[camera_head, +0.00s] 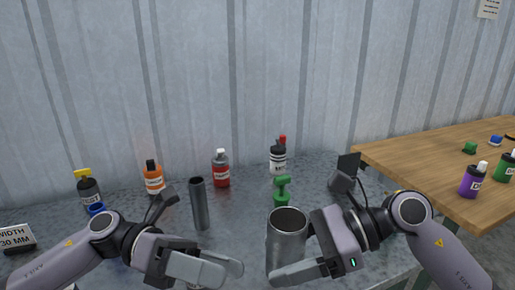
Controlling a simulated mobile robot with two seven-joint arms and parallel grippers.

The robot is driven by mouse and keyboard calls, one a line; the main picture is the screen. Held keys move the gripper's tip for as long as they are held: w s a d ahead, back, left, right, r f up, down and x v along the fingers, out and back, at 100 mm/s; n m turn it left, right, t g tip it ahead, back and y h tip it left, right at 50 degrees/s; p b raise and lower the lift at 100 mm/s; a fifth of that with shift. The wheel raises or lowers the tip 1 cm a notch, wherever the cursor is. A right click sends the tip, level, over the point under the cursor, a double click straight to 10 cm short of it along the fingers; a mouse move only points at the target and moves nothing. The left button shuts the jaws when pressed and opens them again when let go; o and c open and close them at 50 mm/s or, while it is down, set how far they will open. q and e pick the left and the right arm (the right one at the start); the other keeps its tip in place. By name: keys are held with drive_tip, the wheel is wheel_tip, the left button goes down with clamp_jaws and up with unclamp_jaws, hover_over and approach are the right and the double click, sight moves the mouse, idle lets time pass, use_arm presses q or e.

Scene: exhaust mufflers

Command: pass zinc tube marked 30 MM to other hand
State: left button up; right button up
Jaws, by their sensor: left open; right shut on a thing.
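My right gripper (290,258) is shut on a wide grey metal tube (287,225), upright with its open end up, near the bottom middle of the head view. My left gripper (232,272) is open and empty, a little to the left of that tube and apart from it. A narrower dark grey tube (200,205) stands upright on the grey table behind my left gripper. A sign reading "WIDTH 30 MM" (15,239) stands at the far left. I can read no marking on either tube. The lower end of the held tube is hidden.
Along the back of the grey table (120,195) stand a yellow-capped bottle (89,190), an orange bottle (154,180), a red bottle (221,172) and a white-and-black bottle (278,158). A green item (282,190) is behind the held tube. A wooden table (425,150) is at right.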

use_arm(q)
drive_tip(key=w+a+r+y, duration=0.3)
drive_tip(key=w+r, duration=0.2)
drive_tip(key=r, duration=0.4)
drive_tip(key=m+t+y, duration=0.4)
drive_tip(key=m+y, duration=0.1)
drive_tip(key=y, duration=0.4)
approach(291, 221)
drive_tip(key=s+a+r, duration=0.1)
drive_tip(key=s+r, duration=0.2)
drive_tip(key=shift+t+y, duration=0.3)
drive_tip(key=shift+t, duration=0.1)
drive_tip(key=x, duration=1.1)
drive_tip(key=shift+d, duration=0.35)
drive_tip(key=c, duration=1.1)
drive_tip(key=shift+c, duration=0.2)
use_arm(e)
drive_tip(key=o, duration=1.2)
